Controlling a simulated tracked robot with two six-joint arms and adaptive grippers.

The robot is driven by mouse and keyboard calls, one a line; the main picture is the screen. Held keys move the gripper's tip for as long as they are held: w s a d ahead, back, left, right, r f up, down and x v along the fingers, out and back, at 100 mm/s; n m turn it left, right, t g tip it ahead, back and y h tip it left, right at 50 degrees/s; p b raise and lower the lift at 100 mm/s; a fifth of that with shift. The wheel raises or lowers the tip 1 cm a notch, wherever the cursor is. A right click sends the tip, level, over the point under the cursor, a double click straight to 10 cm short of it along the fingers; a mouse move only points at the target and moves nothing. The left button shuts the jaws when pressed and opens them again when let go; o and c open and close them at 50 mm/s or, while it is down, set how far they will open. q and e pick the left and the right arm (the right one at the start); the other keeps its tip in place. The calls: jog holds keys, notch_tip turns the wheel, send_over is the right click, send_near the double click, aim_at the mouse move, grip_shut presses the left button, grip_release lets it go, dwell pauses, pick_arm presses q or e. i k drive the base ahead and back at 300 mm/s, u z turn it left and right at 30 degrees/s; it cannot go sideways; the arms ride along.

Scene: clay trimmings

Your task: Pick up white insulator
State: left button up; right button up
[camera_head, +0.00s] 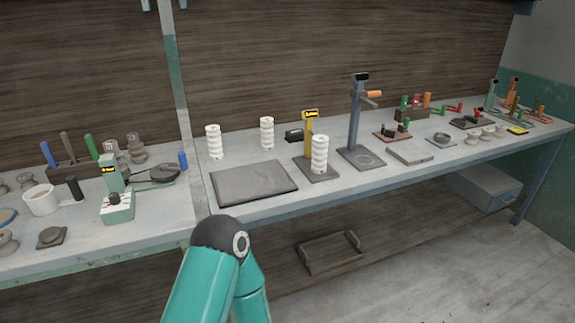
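Three white ribbed insulators stand upright on the grey bench. One insulator (214,142) is behind the left part of a dark flat plate, and another insulator (267,133) is behind its right part. A third insulator (320,155) stands on the base of a small yellow-posted stand (308,130), right of the plate. A teal arm link of mine with a dark joint rises at the bottom centre, in front of the bench. Neither of my grippers is in view.
The dark flat plate (253,183) lies empty near the bench's front edge. A tall grey stand (355,120) is to the right. A green device (117,190), a white mug (41,199) and tool handles crowd the left. A wooden wall is behind.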

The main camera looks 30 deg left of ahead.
aim_at(320, 144)
jog(key=u, duration=0.5)
jog(key=k, duration=0.2)
jog(key=u, duration=0.55)
jog(key=i, duration=0.8)
jog(key=u, duration=0.1)
